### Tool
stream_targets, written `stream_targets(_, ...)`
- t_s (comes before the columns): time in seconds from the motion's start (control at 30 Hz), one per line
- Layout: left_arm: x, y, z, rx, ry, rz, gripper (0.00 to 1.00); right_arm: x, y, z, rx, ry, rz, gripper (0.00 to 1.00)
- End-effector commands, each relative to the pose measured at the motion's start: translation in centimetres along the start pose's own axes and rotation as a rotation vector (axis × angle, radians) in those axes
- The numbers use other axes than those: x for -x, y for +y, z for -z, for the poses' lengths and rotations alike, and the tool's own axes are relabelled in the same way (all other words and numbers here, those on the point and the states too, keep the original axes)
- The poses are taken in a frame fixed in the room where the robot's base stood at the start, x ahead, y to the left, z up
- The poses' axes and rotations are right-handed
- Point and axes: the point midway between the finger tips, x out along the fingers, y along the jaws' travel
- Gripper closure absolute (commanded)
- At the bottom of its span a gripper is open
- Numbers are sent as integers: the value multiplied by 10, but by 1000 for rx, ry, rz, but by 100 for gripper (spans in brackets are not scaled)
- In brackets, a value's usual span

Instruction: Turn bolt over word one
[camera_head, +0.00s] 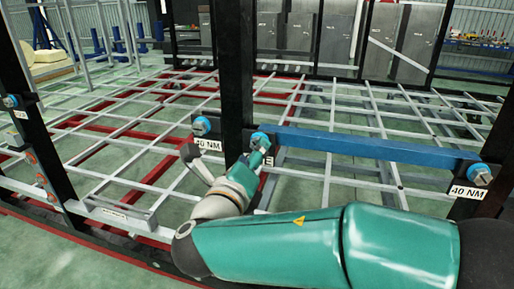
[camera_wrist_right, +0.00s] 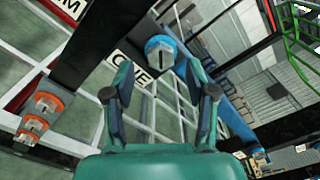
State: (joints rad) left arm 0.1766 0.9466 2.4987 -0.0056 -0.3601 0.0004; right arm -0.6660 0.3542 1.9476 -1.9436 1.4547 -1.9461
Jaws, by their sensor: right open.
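A blue bolt (camera_head: 259,139) with a grey head sits on the black post, at the left end of the blue bar. In the right wrist view this bolt (camera_wrist_right: 160,50) shows between and just beyond my fingertips. A white label (camera_wrist_right: 130,64) beside it appears to read ONE; a finger partly covers it. In the head view the label is mostly hidden. My right gripper (camera_head: 262,150) reaches up to the bolt; in the wrist view the gripper (camera_wrist_right: 157,64) is open, fingers on either side and nothing held. I cannot tell whether they touch the bolt. My left gripper is not in view.
Another blue bolt (camera_head: 201,125) is just left, above a 40 NM label (camera_head: 208,145). A blue bar (camera_head: 370,149) runs right to a further bolt (camera_head: 481,174) with its own 40 NM label (camera_head: 468,192). Orange bolts (camera_wrist_right: 48,102) show at the wrist view's left. A grey lattice frame lies behind.

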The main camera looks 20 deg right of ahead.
Motion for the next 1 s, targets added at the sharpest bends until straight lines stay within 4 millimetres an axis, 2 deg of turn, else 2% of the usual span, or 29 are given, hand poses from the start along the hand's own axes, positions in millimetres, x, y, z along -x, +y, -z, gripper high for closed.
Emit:
stream_targets(0.1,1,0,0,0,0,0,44,-18,0,1,0,3,2,44)
stream_targets(0.23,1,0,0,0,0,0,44,-29,0,0,2,1,0,44)
stream_targets(0.6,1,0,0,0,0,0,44,-34,-1,1,1,1,0,44)
stream_targets(0.93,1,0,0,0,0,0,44,-33,0,1,1,1,0,99)
stream_targets(1.0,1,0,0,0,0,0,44,-33,0,1,1,1,0,100)
